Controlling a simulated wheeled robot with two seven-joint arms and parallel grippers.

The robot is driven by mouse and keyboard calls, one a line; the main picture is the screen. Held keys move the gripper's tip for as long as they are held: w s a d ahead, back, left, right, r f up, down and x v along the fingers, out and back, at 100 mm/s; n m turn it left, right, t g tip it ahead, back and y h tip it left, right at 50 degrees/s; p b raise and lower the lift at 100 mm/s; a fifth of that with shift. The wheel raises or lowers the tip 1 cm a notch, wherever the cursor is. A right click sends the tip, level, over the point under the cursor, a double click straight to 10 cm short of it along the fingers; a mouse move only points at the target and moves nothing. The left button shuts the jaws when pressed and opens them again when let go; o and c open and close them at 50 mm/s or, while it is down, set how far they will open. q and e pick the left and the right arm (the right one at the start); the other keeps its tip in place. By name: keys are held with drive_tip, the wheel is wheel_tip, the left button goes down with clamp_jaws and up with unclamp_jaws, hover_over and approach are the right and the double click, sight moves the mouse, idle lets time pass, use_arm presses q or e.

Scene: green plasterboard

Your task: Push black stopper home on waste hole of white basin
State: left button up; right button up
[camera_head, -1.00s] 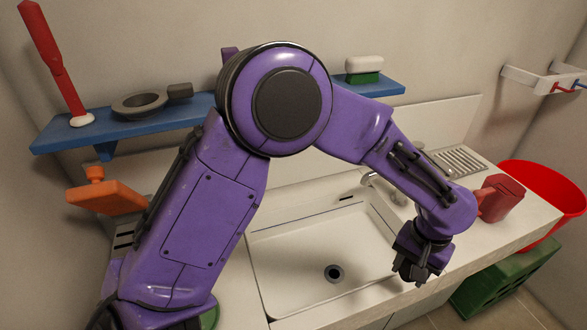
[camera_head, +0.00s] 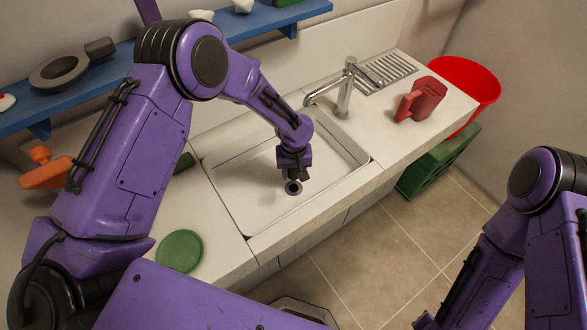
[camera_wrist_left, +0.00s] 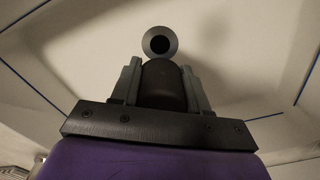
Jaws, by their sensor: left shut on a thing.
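The white basin (camera_head: 245,205) is set in the counter, and its waste hole (camera_head: 293,187) has a grey ring around a dark opening. In the left wrist view the waste hole (camera_wrist_left: 160,42) lies uncovered just beyond the fingertips. My left gripper (camera_head: 294,174) is down inside the basin, above and close beside the hole. It is shut on the black stopper (camera_wrist_left: 163,84), which sits between the two grey fingers in the wrist view. The stopper's far end is apart from the hole in that picture; its exact height is unclear. My right arm shows at the right, its gripper out of view.
A chrome tap (camera_head: 344,90) stands behind the basin's right side. A red jug (camera_head: 421,100) is on the right counter, near a red bucket (camera_head: 466,88) and green crate (camera_head: 440,163). A green disc (camera_head: 180,251) lies on the left counter. A blue shelf (camera_head: 75,88) runs behind.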

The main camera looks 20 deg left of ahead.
use_arm(q)
drive_tip(key=shift+f, duration=0.15)
wheel_tip(320, 180, down, 6)
drive_tip(key=b, duration=0.4)
drive_tip(key=shift+r+p, duration=0.3)
drive_tip(key=shift+r, duration=0.1)
drive_tip(key=shift+f, duration=0.15)
drive_tip(key=shift+f+b, duration=0.5)
drive_tip(key=shift+f, duration=0.3)
drive_tip(key=shift+r, duration=0.2)
